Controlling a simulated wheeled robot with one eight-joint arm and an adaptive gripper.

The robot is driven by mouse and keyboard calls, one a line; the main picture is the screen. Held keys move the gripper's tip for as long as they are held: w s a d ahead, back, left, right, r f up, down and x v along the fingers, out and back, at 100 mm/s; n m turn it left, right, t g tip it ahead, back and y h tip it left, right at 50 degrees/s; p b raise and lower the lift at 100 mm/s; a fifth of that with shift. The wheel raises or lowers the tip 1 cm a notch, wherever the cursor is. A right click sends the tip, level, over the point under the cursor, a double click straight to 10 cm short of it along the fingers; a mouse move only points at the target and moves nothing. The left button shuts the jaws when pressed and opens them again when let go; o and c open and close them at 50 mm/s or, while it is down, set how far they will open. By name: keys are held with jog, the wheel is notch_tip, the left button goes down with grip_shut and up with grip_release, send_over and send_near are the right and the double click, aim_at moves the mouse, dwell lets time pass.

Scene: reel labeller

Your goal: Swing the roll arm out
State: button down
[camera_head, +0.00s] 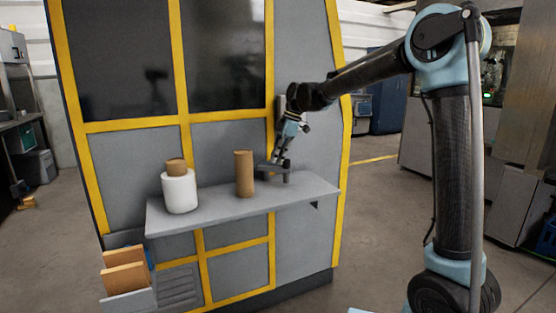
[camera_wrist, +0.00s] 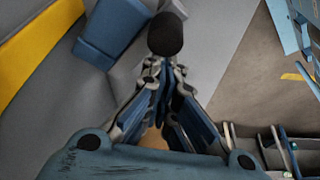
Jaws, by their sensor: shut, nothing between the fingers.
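My gripper (camera_head: 277,161) points down over the right part of the grey shelf (camera_head: 222,208) on the machine front. Its fingers are closed together, with nothing seen between them. Right below the fingertips is a small dark grey piece (camera_head: 286,176) standing on the shelf, which looks like part of the roll arm; the gripper hides much of it. In the wrist view a dark rounded knob (camera_wrist: 165,35) lies just beyond the closed fingertips (camera_wrist: 157,68). I cannot tell whether they touch. A blue block (camera_wrist: 108,32) lies left of the knob.
A brown cardboard cylinder (camera_head: 244,174) stands upright on the shelf left of my gripper. A white roll (camera_head: 179,194) with a brown core (camera_head: 176,166) on top stands further left. A bin with brown boxes (camera_head: 125,275) is low at left. The floor right of the machine is clear.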

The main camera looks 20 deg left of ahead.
jog(key=shift+w+d, duration=0.15)
jog(key=shift+w, duration=0.05)
jog(key=s+a, duration=0.3)
jog(key=v, duration=1)
jog(key=shift+w+a, duration=0.25)
jog(key=shift+w, duration=0.05)
